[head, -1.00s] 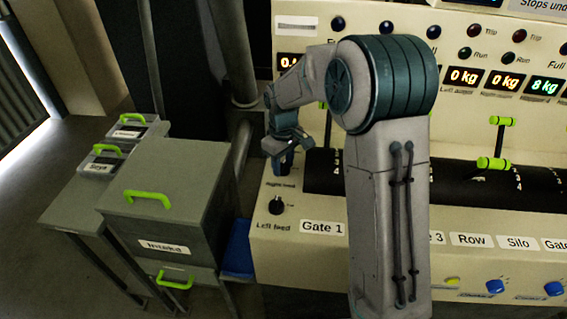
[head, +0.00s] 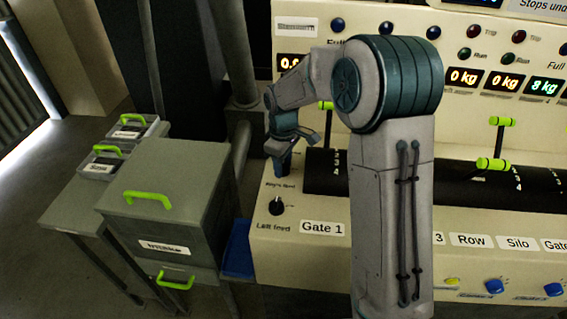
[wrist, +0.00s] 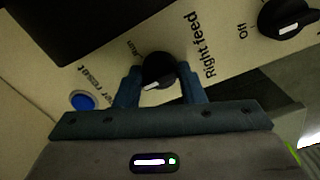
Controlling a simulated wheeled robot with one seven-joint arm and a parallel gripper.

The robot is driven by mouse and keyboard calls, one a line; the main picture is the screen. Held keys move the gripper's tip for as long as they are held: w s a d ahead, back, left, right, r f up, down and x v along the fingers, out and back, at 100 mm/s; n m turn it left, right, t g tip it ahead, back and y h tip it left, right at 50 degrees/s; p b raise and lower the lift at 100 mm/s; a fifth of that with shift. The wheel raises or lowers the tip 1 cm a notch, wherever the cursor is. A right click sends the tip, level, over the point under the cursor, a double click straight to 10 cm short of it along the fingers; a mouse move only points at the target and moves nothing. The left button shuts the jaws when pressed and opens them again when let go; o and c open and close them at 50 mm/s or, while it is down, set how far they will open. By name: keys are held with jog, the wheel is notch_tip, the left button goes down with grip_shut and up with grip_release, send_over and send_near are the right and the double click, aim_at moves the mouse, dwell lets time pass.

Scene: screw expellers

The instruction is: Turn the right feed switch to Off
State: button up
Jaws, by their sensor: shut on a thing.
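The right feed switch (wrist: 158,70) is a round black knob with a white pointer mark, between my two blue fingertips in the wrist view. My gripper (wrist: 163,85) is shut on it. The white mark lies toward the lower left of the knob in that view. The "Right feed" label is to its right and a "Run" label to its upper left. In the head view my gripper (head: 283,168) is at the panel's left end, above the "Right feed" label, and mostly hides the switch.
The left feed switch (head: 277,206), a similar black knob, is just below my gripper; it also shows in the wrist view (wrist: 291,18). A blue button (wrist: 83,101) is on the other side. A grey Intake cabinet (head: 165,185) stands left of the panel.

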jog(key=o, duration=1)
notch_tip(320, 180, up, 14)
jog(key=shift+f, duration=0.1)
jog(key=s+d+f+m+t, duration=0.1)
jog(key=s+d+m, duration=0.2)
jog(key=s, duration=0.5)
jog(key=s+d+m+t, duration=0.1)
jog(key=s+d+m, duration=0.3)
jog(key=s, duration=0.5)
jog(key=s+d+f+m+t, duration=0.1)
jog(key=s+d+m, duration=0.2)
jog(key=s, duration=0.5)
jog(key=shift+s+d+f+m, duration=0.35)
jog(key=shift+d+m, duration=0.05)
jog(key=shift+m, duration=0.3)
